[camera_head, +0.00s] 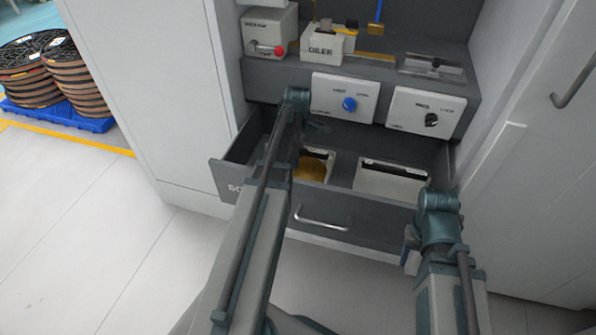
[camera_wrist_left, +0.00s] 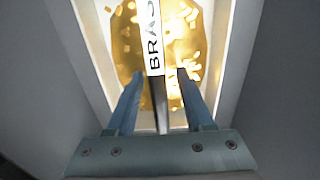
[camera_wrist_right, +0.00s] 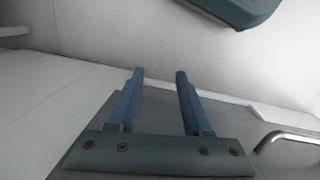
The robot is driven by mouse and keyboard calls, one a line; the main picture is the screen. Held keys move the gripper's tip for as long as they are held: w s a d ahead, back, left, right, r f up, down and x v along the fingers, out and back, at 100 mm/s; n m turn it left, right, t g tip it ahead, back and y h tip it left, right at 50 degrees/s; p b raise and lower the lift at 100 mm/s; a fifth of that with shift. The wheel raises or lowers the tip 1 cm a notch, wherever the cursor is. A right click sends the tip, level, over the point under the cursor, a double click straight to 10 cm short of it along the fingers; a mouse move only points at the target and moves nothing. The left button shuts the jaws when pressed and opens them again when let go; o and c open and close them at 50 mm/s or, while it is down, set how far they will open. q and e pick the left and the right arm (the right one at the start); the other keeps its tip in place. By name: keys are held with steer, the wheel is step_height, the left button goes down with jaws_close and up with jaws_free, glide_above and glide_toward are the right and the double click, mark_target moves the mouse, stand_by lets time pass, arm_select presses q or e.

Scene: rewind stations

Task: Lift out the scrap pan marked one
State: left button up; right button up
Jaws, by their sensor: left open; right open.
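A scrap pan (camera_head: 328,158) holding gold-coloured scrap sits in the left part of the open drawer; my left arm hides part of it. In the left wrist view this pan (camera_wrist_left: 98,62) has a white bar (camera_wrist_left: 153,38) across it lettered "BRAS", the rest cut off. No "one" mark is readable. My left gripper (camera_wrist_left: 157,75) is open over the pan, its fingers either side of the bar's line; contact cannot be told. A second white pan (camera_head: 392,185) sits to the right in the drawer. My right gripper (camera_wrist_right: 160,72) is open and empty, low near the drawer front.
The grey drawer (camera_head: 255,193) is pulled out, with a metal handle (camera_head: 320,222) on its front. Above it are two white panels with a blue knob (camera_head: 349,104) and a black knob (camera_head: 431,119). An oiler box (camera_head: 322,47) stands on the shelf. White cabinets flank both sides.

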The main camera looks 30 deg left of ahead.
arm_select(q)
steer(key=shift+c, duration=0.3)
jaws_close()
stand_by(1.1)
